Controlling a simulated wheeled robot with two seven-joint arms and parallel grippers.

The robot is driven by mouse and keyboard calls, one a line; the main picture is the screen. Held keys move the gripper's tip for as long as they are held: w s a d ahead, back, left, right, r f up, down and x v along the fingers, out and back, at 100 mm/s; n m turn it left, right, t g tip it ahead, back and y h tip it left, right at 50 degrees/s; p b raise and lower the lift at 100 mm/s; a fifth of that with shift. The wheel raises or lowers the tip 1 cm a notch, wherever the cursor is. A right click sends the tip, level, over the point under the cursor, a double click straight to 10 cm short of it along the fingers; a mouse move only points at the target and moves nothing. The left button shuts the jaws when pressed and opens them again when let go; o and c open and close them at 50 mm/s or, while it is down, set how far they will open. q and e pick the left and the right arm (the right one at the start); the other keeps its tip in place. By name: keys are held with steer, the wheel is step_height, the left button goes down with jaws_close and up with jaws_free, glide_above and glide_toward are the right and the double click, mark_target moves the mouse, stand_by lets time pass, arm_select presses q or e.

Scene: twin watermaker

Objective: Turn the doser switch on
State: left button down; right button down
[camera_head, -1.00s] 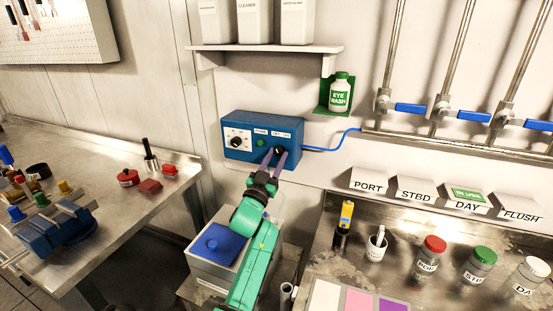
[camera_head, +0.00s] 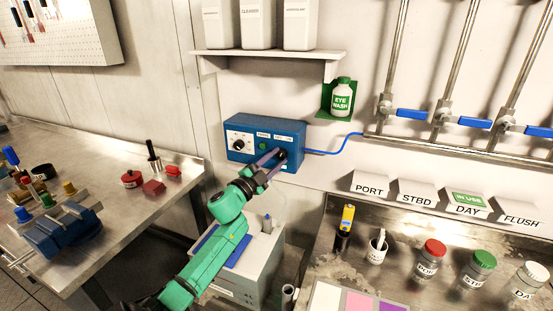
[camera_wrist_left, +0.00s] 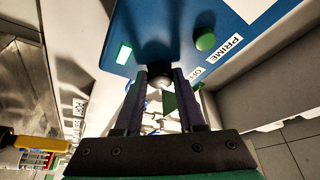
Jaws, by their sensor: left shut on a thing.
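The blue doser box (camera_head: 236,153) is on the wall below the shelf. It has a dial (camera_head: 239,146) at its left, a green button (camera_head: 262,146) and a dark switch knob at its right end. My left gripper (camera_head: 278,157) is at that knob, its jaws slanting in from the lower left. In the left wrist view, the two fingers (camera_wrist_left: 161,82) are shut on the dark round switch knob (camera_wrist_left: 158,70), one on each side. The green button (camera_wrist_left: 206,41) by the PRIME label and a bright green rectangle (camera_wrist_left: 124,54) show on the box face. The fingers partly hide the switch label.
A grey tank (camera_head: 255,275) stands below the box, partly behind my left arm. An eye wash bottle (camera_head: 342,98) and blue-handled valves (camera_head: 411,113) are to the right. A bench with jars (camera_head: 432,255) is at the lower right.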

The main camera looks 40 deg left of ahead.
arm_select(q)
steer(key=shift+m+h, duration=0.4)
steer(key=shift+m, duration=0.4)
steer(key=c, duration=0.5)
jaws_free()
steer(key=b+v, duration=0.3)
steer(key=v, duration=1.1)
steer(key=shift+s+r, duration=0.3)
steer(key=shift+s, duration=0.1)
steer(key=shift+d, duration=0.1)
